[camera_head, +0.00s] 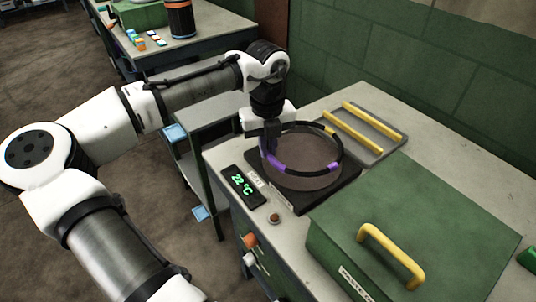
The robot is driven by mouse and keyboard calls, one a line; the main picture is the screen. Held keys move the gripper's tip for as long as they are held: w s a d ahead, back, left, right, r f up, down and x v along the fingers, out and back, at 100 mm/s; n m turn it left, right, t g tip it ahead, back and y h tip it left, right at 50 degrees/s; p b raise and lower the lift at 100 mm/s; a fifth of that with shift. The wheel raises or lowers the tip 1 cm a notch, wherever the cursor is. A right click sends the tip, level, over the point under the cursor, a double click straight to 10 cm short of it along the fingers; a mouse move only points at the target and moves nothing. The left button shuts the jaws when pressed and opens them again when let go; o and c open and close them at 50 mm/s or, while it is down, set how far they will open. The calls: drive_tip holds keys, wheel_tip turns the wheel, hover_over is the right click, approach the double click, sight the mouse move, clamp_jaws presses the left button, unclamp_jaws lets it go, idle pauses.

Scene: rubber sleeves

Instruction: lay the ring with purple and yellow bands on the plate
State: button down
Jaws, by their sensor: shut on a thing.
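The ring (305,173) is black with purple and yellow bands. Purple shows at its near left and near right, yellow at its far right. My gripper (270,145) points down at the ring's left side and is shut on it. The ring is over the round brown plate (303,154), which sits on a dark square base. The ring's outline is shifted toward the back of the plate. I cannot tell whether it touches the plate or hangs just above it. The fingertips are partly hidden against the dark ring.
A display reading 22 °C (243,184) is left of the plate. A green box with a yellow handle (390,255) stands in front right. A tray (383,146) with yellow bars lies behind right. A green wall (430,80) closes off the back.

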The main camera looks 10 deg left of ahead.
sight(268, 157)
drive_tip(key=shift+f, duration=1.75)
drive_tip(key=c, duration=1.5)
unclamp_jaws()
drive_tip(key=shift+f, duration=0.1)
wheel_tip(268, 157, up, 12)
drive_tip(key=shift+a+r+b, duration=0.1)
drive_tip(key=shift+r+b, duration=0.05)
drive_tip(key=shift+b, duration=0.5)
